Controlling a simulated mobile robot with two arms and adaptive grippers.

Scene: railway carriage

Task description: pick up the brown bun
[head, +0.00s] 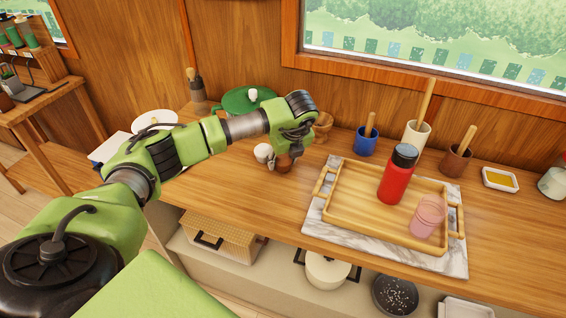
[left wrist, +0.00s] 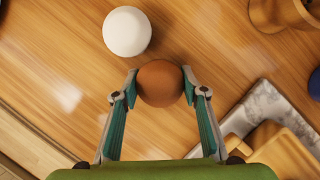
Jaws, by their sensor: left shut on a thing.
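The brown bun (left wrist: 160,83) is a round brown ball between the two fingers of my left gripper (left wrist: 160,88) in the left wrist view. The gripper is shut on it, with a fingertip touching each side. In the head view the brown bun (head: 283,163) shows low under my left gripper (head: 282,158), over the wooden counter. I cannot tell whether it touches the counter. A white round thing (left wrist: 127,31) lies just beside it, apart from the fingers; it also shows in the head view (head: 263,153). My right gripper is not in view.
A wooden tray (head: 334,205) on a marble slab (head: 311,222) holds a red bottle (head: 398,176) and a pink cup (head: 428,216). Behind stand a wooden vessel (head: 323,125), a blue pot (head: 364,143) and a green lidded pot (head: 233,101). The counter (head: 262,203) in front is clear.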

